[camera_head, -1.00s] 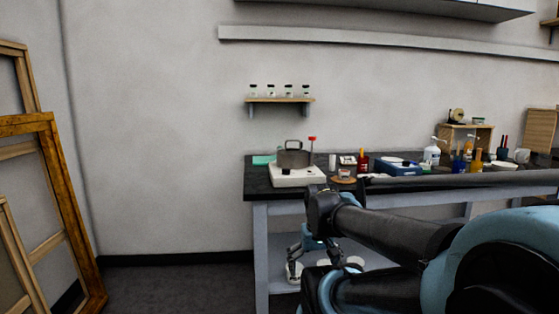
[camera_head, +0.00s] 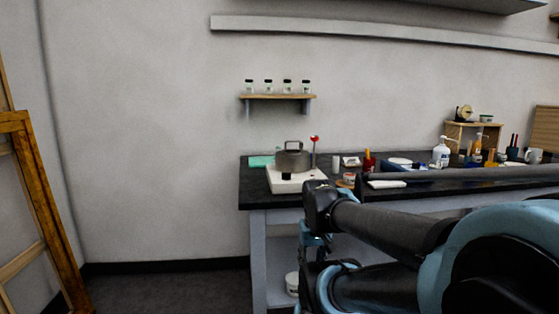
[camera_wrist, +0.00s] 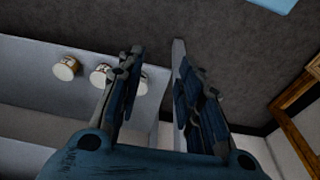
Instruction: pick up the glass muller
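I cannot make out a glass muller in either view. The dark-topped workbench (camera_head: 252,197) carries many small items, and my arm hides part of its right side. My gripper (camera_wrist: 158,68) is open and empty in the wrist view, with its two fingers well apart. A narrow pale strip and dark floor show between and beyond the fingers. In the head view my gripper is mostly hidden behind my arm, below the benchtop level.
A hotplate (camera_head: 296,181) with a lidded pot (camera_head: 293,160) stands at the bench's left end. White jars (camera_wrist: 102,75) sit on a pale surface in the wrist view. A wall shelf (camera_head: 277,97) holds several small jars. Gilt frames (camera_head: 40,200) lean at left; floor between is clear.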

